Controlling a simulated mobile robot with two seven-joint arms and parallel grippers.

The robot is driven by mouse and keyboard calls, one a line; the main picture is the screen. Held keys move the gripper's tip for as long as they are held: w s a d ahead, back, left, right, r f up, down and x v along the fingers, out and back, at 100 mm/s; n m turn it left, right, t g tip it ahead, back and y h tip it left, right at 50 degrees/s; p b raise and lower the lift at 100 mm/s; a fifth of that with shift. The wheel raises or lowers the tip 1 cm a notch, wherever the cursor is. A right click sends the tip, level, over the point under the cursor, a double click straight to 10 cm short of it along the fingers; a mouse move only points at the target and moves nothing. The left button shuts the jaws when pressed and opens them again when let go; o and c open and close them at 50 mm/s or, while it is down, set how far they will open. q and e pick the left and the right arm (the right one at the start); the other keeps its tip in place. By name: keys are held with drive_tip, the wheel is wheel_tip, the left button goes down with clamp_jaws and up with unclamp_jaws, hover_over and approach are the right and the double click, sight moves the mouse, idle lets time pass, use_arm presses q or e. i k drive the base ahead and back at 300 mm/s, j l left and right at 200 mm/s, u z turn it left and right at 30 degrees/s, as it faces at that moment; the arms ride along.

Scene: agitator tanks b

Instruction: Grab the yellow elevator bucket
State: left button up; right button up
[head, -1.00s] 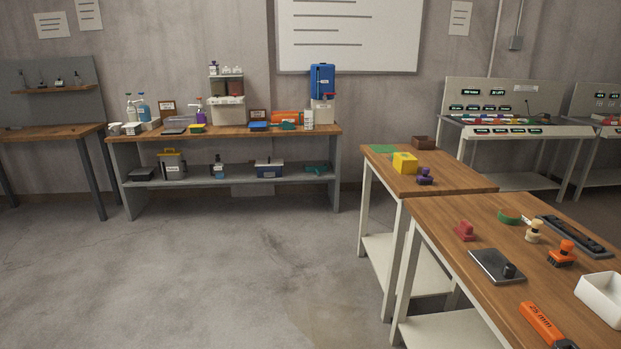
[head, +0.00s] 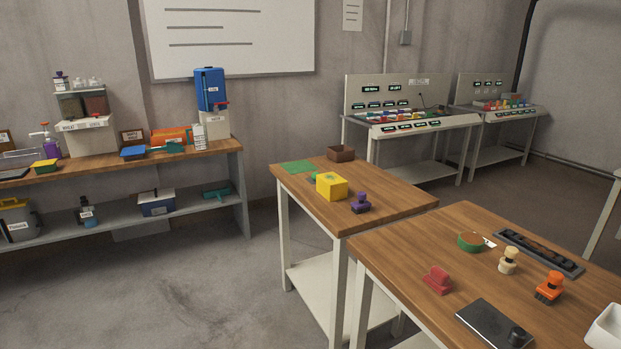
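A yellow block-shaped object (head: 331,186) with a small green mark on top sits on the middle wooden table (head: 385,190); it may be the elevator bucket, but I cannot tell for sure. A purple knobbed piece (head: 360,203) stands just to its right, and a green mat (head: 299,167) lies behind it to the left. Neither of my grippers is in the head view.
A nearer wooden table (head: 400,250) at the lower right holds a red piece (head: 438,279), a dark plate (head: 492,325) and an orange piece (head: 549,287). A loaded shelf bench (head: 215,148) stands at the left. Open floor (head: 180,295) lies between.

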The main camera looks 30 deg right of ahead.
sight(332, 188)
drive_tip(key=i+z, duration=0.15)
drive_tip(key=i, duration=0.45)
drive_tip(key=i+j+z, duration=0.15)
drive_tip(key=i, duration=0.5)
drive_tip(key=i+j+z, duration=0.15)
drive_tip(key=i+z, duration=0.25)
drive_tip(key=i+j+z, duration=0.25)
drive_tip(key=z, duration=0.15)
drive_tip(key=i+j+z, duration=0.55)
drive_tip(key=j+z, duration=0.25)
